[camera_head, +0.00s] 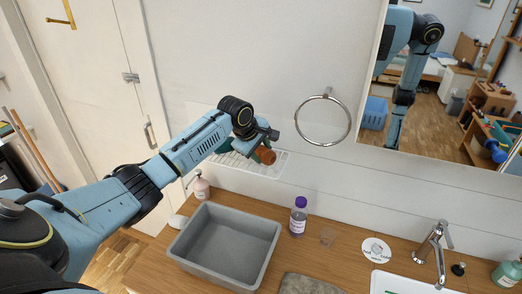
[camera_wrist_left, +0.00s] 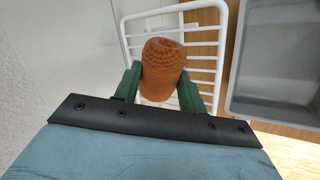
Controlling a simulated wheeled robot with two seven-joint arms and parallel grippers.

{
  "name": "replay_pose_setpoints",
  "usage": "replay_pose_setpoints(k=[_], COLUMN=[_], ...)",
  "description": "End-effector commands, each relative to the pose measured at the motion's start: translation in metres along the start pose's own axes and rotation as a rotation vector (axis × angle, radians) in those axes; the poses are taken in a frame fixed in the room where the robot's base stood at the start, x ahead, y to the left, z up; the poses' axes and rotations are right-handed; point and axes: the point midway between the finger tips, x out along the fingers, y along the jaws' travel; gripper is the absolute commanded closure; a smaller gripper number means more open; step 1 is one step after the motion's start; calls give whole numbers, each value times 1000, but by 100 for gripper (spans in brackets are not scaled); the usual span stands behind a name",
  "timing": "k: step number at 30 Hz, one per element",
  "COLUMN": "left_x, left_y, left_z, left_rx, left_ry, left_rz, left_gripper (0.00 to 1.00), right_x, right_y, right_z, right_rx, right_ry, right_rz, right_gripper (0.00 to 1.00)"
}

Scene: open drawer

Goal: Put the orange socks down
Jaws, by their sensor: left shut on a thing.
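The orange socks (camera_wrist_left: 162,68) are a rolled, ribbed bundle between the green fingers of my left gripper (camera_wrist_left: 160,85) in the left wrist view. The gripper is shut on them. In the head view my left gripper (camera_head: 262,150) holds the orange socks (camera_head: 266,156) in front of a white wire rack (camera_head: 245,165) on the wall. In the wrist view the white wire rack (camera_wrist_left: 204,48) shows behind and below the socks. I cannot tell whether the socks touch it. My right gripper is not in view.
A grey basin (camera_head: 187,246) stands on the wooden counter (camera_head: 150,266) below the gripper. A purple-capped bottle (camera_head: 298,217), a pink soap bottle (camera_head: 201,187) and a faucet (camera_head: 432,240) stand around it. A metal ring (camera_head: 322,97) hangs on the wall to the right.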

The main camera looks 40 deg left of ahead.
Motion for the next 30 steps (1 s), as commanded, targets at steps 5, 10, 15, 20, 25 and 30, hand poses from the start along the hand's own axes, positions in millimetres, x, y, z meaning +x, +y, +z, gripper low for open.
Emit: replay_pose_setpoints(k=[5, 10, 15, 20, 25, 30], left_x=[1, 0, -9, -35, -73, -104], left_y=[0, 0, 2, 1, 1, 1], left_z=[0, 0, 0, -1, 0, 0], left_rx=[0, 0, 0, 2, 2, 2], left_ry=[0, 0, 0, 1, 1, 1], left_rz=[0, 0, 3, 3, 3, 2], left_gripper=[50, 50, 50, 50, 50, 50], right_x=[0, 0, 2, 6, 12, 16], right_y=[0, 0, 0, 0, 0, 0], right_z=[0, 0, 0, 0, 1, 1], right_rx=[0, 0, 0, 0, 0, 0], right_ry=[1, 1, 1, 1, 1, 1], right_rz=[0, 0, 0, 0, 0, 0], right_gripper=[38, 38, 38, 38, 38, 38])
